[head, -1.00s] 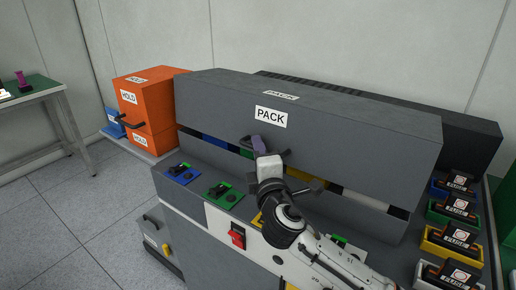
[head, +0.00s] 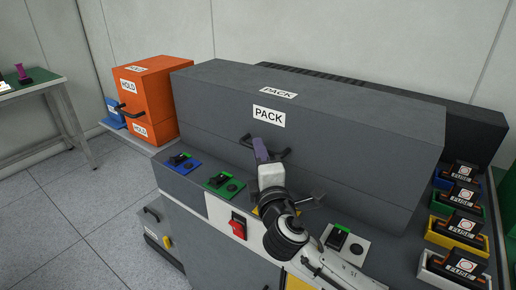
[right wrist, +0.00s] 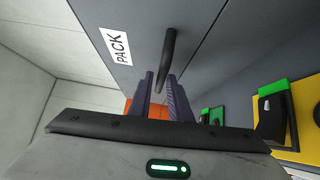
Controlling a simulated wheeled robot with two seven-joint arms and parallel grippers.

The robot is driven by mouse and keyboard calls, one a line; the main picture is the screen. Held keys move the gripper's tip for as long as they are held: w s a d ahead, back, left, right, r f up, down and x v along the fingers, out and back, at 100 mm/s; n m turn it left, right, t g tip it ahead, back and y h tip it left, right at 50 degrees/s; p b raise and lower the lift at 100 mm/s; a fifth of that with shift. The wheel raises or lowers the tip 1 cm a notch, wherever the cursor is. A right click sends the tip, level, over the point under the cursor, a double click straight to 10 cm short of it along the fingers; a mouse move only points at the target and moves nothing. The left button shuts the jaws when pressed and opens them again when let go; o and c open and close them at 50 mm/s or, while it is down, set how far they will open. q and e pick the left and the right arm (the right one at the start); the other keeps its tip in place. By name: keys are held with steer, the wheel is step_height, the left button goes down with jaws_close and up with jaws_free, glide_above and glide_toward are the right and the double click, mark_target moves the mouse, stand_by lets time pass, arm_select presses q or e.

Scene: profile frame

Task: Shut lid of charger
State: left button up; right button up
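The charger is a long dark grey cabinet (head: 210,200) with a grey lid (head: 350,125) labelled PACK. The lid sits down on the body, and no open gap shows along its lower front edge; whether it is fully seated I cannot tell. A black bar handle (head: 283,154) is on the lid's front; it also shows in the right wrist view (right wrist: 168,58). My right gripper (head: 261,150) is at this handle. Its purple fingers (right wrist: 163,92) are apart, with the handle's near end appearing between them; contact is unclear. My left gripper is not in view.
Below the lid is a ledge with a blue switch plate (head: 182,163), a green one (head: 222,184) and a white one (head: 345,243). A red switch (head: 238,226) is on the front. FUSE trays (head: 456,230) stand right. An orange HOLD box (head: 152,95) stands left.

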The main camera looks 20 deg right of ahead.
steer(key=s+a, duration=0.1)
steer(key=s, duration=0.7)
steer(key=shift+f, duration=0.15)
steer(key=shift+s, duration=0.1)
